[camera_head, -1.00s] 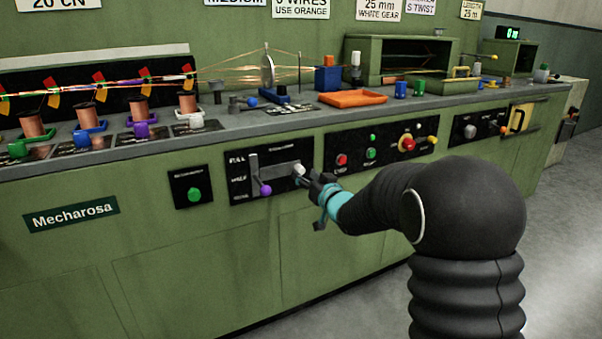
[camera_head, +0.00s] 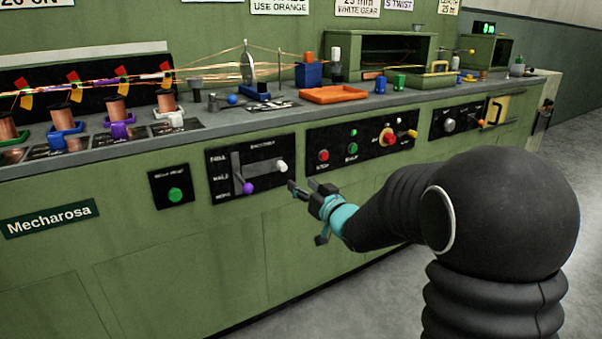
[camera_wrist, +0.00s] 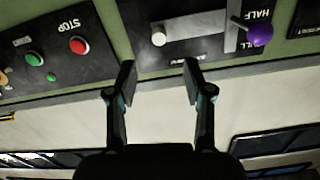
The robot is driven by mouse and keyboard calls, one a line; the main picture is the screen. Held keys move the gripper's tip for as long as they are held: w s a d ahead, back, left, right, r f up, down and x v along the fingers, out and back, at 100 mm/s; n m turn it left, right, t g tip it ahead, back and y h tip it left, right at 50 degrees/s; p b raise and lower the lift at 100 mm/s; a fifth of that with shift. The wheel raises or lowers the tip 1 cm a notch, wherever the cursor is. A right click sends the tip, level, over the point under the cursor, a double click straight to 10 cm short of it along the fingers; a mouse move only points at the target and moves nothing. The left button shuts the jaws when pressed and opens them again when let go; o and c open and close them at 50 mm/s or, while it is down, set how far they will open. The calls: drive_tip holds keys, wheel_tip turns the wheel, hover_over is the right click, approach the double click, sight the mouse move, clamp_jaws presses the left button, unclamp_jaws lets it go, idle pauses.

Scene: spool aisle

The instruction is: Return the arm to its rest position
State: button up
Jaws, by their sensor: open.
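My gripper (camera_head: 303,188) is open and empty in front of the green machine's face. It is a little below and to the right of the white knob (camera_head: 282,166) on the lever panel (camera_head: 222,180), apart from it. In the wrist view the two fingers of my gripper (camera_wrist: 160,82) are spread with nothing between them. The white knob (camera_wrist: 158,38) shows beyond the fingertips there. The purple lever knob (camera_head: 248,188) sits low on its slot, left of the white knob; it also shows in the wrist view (camera_wrist: 260,35).
A panel with a red stop button (camera_head: 323,155) and a green button is right of the lever panel. A green button (camera_head: 175,195) sits to its left. An orange tray (camera_head: 333,94) and copper spools (camera_head: 117,108) stand on the bench top. Grey floor (camera_head: 385,300) is free in front.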

drive_tip(key=s+d+f+m+g+h, duration=0.15)
drive_tip(key=d+f+g+h, duration=0.35)
drive_tip(key=f, duration=0.5)
drive_tip(key=s+d+f+g+h, duration=0.25)
drive_tip(key=s+d, duration=0.35)
drive_tip(key=s, duration=0.3)
drive_tip(key=s+r, duration=0.3)
drive_tip(key=s, duration=0.6)
drive_tip(key=s+d+r+m+g, duration=0.1)
drive_tip(key=s+r, duration=0.2)
drive_tip(key=s, duration=0.7)
drive_tip(key=s+d+r+m+g+h, duration=0.1)
drive_tip(key=s+r, duration=0.2)
drive_tip(key=s, duration=0.7)
drive_tip(key=shift+d+m+g, duration=0.1)
drive_tip(key=shift+m+g, duration=0.15)
